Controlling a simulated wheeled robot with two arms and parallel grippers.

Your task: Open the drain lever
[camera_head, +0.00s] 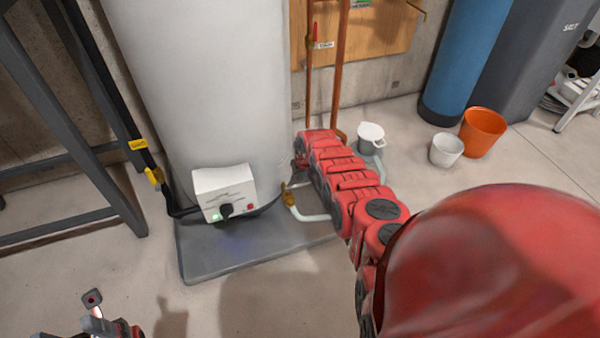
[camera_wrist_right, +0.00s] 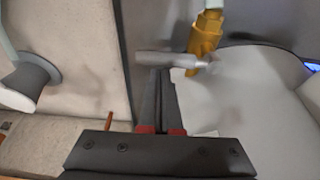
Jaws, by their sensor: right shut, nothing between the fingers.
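The brass drain valve (camera_head: 289,196) sits low on the side of the white tank (camera_head: 200,80), with a pale hose (camera_head: 312,217) at its outlet. In the right wrist view the brass valve body (camera_wrist_right: 205,38) is at the top, and its grey lever (camera_wrist_right: 160,59) points left. My right gripper (camera_wrist_right: 161,78) is shut and empty, its fingertips at the lever's underside; I cannot tell if they touch. In the head view my right arm hides the fingertips. Part of my left gripper (camera_head: 93,300) shows at the lower left, away from the valve; its jaws are unclear.
A white control box (camera_head: 225,190) is on the tank front, above the grey base slab (camera_head: 215,260). A white container (camera_head: 371,135) stands behind my right arm. A white pot (camera_head: 446,150) and orange bucket (camera_head: 482,131) stand right. A dark metal frame (camera_head: 55,100) is left.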

